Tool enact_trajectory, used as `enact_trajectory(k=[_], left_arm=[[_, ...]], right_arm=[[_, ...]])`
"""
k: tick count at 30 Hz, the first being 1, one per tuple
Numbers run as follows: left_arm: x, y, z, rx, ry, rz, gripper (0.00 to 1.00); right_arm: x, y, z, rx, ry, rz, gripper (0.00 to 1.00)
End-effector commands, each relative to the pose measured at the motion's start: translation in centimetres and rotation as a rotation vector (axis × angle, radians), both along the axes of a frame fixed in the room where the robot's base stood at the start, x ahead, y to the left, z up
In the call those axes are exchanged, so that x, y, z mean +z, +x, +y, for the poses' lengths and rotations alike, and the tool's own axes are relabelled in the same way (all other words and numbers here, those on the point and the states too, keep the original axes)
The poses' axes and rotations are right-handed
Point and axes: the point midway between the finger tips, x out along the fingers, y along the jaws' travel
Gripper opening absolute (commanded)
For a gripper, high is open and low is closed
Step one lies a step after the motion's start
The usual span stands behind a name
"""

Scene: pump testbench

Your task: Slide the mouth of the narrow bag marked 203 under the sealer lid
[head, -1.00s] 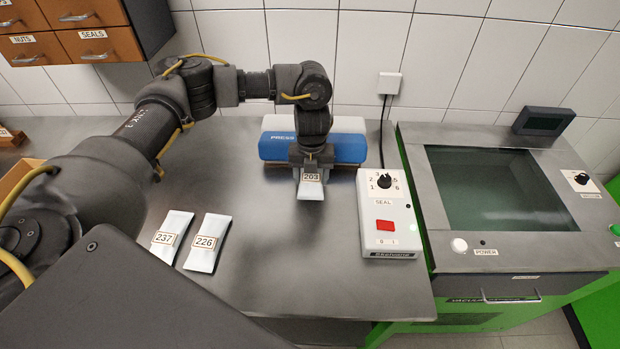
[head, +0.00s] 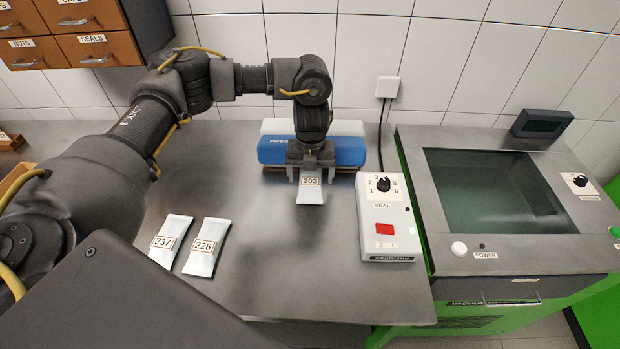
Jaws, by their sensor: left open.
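The narrow bag marked 203 (head: 309,195) lies on the bench in front of the sealer, its label facing up and its lower end toward me. The sealer lid (head: 350,151) is blue with a white top. My left gripper (head: 310,176) is open around the bag's upper part, one finger at each side, close to the lid's front edge. The bag's far end, with its mouth, is hidden by the gripper, so I cannot tell whether it is under the lid. My right gripper is not in view.
Two more bags, marked 237 (head: 169,243) and 226 (head: 206,248), lie at the front left. The control box (head: 388,219) with knob and red switch stands right of the sealer. A green-sided vacuum machine (head: 515,262) is farther right. The bench front is clear.

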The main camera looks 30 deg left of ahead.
Motion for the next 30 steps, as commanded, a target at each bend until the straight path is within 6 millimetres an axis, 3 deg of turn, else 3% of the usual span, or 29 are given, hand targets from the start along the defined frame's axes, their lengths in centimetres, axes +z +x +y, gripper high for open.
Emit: enact_trajectory(k=[6,12,17,26,30], left_arm=[[4.6,0.1,0.0,-0.001,0.001,-0.007,0.85],[7.6,0.0,0.0,0.000,0.002,-0.004,0.85],[8.6,0.0,0.0,0.001,0.001,-0.002,0.85],[8.7,0.0,0.0,0.001,0.000,-0.001,0.85],[10.3,0.0,0.0,0.001,0.000,-0.002,0.85]], right_arm=[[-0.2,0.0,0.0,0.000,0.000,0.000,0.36],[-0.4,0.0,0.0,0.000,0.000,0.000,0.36],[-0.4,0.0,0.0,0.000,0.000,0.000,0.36],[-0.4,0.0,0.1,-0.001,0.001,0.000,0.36],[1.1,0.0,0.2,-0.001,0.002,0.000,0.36]])
